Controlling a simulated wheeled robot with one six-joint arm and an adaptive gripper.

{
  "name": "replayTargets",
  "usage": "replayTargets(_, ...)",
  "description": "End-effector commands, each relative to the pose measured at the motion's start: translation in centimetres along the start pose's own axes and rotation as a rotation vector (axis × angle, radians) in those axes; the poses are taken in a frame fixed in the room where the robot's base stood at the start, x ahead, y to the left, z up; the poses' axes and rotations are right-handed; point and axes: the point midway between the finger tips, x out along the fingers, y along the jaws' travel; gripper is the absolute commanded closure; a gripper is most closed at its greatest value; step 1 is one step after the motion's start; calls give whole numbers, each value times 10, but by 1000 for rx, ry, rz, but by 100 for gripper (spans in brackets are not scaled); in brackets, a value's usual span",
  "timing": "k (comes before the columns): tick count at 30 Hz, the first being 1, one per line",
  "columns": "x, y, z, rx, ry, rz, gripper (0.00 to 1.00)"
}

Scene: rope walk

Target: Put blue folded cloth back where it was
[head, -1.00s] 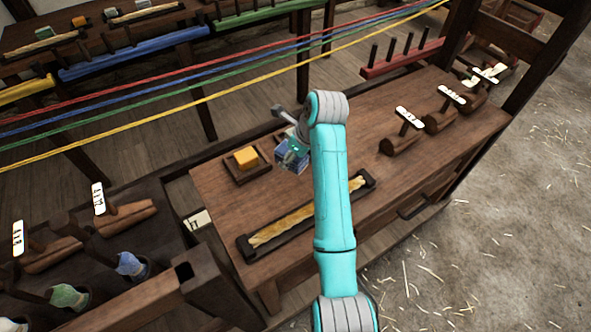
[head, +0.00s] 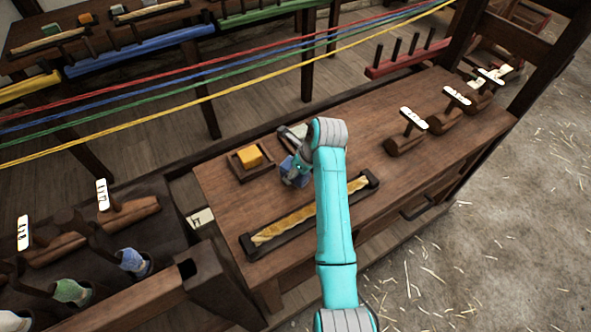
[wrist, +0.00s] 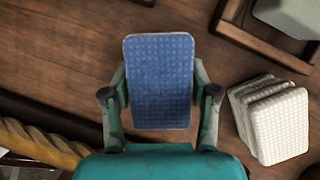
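The blue folded cloth (wrist: 160,80) is between the two fingers of my gripper (wrist: 160,98), whose pads press on its left and right sides. In the head view the blue folded cloth (head: 292,168) shows low over the wooden bench, left of my arm, partly covered by my gripper (head: 296,177). I cannot tell whether it touches the bench top.
A tray with a yellow block (head: 249,156) is to the left. A tray with a grey item (wrist: 290,15) and a white folded cloth (wrist: 268,113) are close on the right in the wrist view. A rope (head: 290,225) lies in a long dark tray in front.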

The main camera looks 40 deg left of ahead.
Motion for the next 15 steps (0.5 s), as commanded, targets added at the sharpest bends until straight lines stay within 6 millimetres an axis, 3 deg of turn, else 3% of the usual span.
replayTargets(1, 0, 0, 0, 0, 0, 0, 25)
replayTargets(2, 0, 0, 0, 0, 0, 0, 17)
replayTargets(15, -7, 0, 2, 0, -1, -1, 17)
